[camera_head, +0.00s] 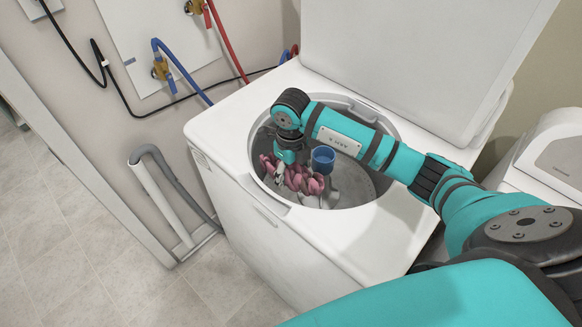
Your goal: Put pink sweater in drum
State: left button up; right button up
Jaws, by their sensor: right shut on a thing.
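The pink sweater (304,181) is a crumpled bundle in the round opening of the white top-loading washer. My right gripper (279,176) points down inside the opening and is shut on the sweater at its left end. The metal drum (352,186) shows below and to the right of the sweater, with a blue-topped agitator (323,158) in its middle. I cannot tell whether the sweater touches the drum wall. My right forearm crosses over the opening and hides part of the far rim. My left gripper is out of view.
The washer's lid (410,55) stands open at the back. A second white machine (550,160) is at the right. A grey drain hose (165,170) and blue and red water hoses run along the wall at left. The tiled floor (75,240) at the left is clear.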

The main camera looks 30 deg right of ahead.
pick_arm(q)
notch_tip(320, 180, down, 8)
jog(key=b, duration=0.7)
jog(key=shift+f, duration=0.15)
pick_arm(e)
notch_tip(320, 180, down, 11)
jog(key=shift+r, duration=0.2)
jog(key=o, duration=1.6)
jog(key=shift+c, duration=0.2)
notch_tip(320, 180, up, 12)
jog(key=p, duration=0.8)
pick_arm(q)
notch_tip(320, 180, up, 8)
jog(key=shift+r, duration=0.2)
